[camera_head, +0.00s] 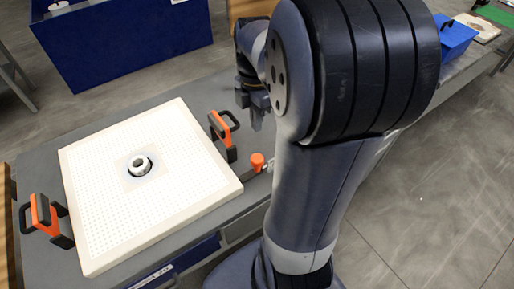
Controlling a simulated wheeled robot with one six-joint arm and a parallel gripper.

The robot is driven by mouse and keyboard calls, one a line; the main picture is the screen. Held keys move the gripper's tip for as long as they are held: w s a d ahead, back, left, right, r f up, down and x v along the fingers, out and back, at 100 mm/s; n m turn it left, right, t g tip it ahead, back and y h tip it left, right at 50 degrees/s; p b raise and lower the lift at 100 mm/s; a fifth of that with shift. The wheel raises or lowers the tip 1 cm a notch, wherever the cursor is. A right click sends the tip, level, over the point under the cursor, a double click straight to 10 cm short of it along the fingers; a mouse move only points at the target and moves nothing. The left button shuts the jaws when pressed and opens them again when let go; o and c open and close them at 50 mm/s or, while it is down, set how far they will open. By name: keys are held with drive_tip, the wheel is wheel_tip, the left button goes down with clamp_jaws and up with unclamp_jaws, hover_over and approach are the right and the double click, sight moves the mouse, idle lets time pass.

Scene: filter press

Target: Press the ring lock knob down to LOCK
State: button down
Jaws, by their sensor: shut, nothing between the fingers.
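An orange knob (257,161), which looks like the ring lock knob, stands at the right corner of a white perforated plate (205,205), on a small metal fitting. Any LOCK marking is too small to see. My gripper (258,120) is shut and empty, fingers pointing down. In the picture it is above the knob, apart from it, with a gap between. My own arm covers the area right of the knob.
The plate lies on a grey bench (125,120) and has a central ring (140,165). Orange and black handles stand at its right edge (222,132) and left corner (46,218). A large blue bin (130,45) is behind; a small blue box (455,38) is far right.

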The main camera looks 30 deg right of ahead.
sight(257, 157)
drive_tip(key=f, duration=0.6)
drive_tip(key=s+f, duration=0.1)
drive_tip(key=f, duration=0.3)
drive_tip(key=shift+a, duration=0.25)
wheel_tip(257, 157, down, 2)
drive_tip(key=shift+f+b, duration=0.2)
drive_tip(key=shift+b, duration=0.7)
drive_tip(key=shift+s+f, duration=0.15)
